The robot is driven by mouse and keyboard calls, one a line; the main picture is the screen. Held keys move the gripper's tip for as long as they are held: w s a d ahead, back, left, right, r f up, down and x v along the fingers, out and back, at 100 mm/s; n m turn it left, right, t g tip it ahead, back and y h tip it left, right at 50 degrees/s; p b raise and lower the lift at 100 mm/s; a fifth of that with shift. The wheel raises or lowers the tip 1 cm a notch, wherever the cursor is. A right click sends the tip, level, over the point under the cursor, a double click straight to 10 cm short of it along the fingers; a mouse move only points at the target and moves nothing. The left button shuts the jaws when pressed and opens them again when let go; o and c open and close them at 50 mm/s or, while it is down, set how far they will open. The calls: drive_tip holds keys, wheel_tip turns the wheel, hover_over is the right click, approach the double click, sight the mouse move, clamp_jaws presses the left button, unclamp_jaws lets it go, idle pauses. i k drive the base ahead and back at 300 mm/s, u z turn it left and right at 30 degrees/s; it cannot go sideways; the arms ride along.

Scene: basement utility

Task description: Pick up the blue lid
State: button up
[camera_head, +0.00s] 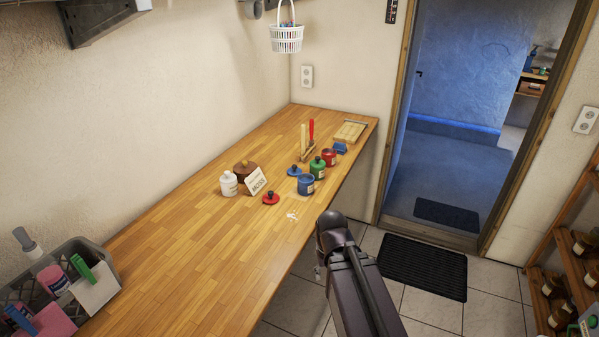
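The blue lid (294,171) lies on the wooden workbench, with a dark knob on top. It is just left of and behind an open-looking blue jar (306,186) with a pale label. A green jar (318,170) with a dark-knobbed lid stands to its right. A red lid (271,199) with a dark knob lies in front and to the left. My dark arm rises from the bottom of the picture, off the bench's right edge and apart from the lid. My gripper cannot be made out, so its state is hidden.
A MOSS card (257,182), white jar (228,185) and brown pot (242,168) stand left of the lids. A red jar (329,158) stands behind the green one. A grey crate (95,253) sits front left.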

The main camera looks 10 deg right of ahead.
sight(294, 170)
drive_tip(key=u, duration=0.05)
drive_tip(key=i, duration=1)
drive_tip(key=z, duration=0.05)
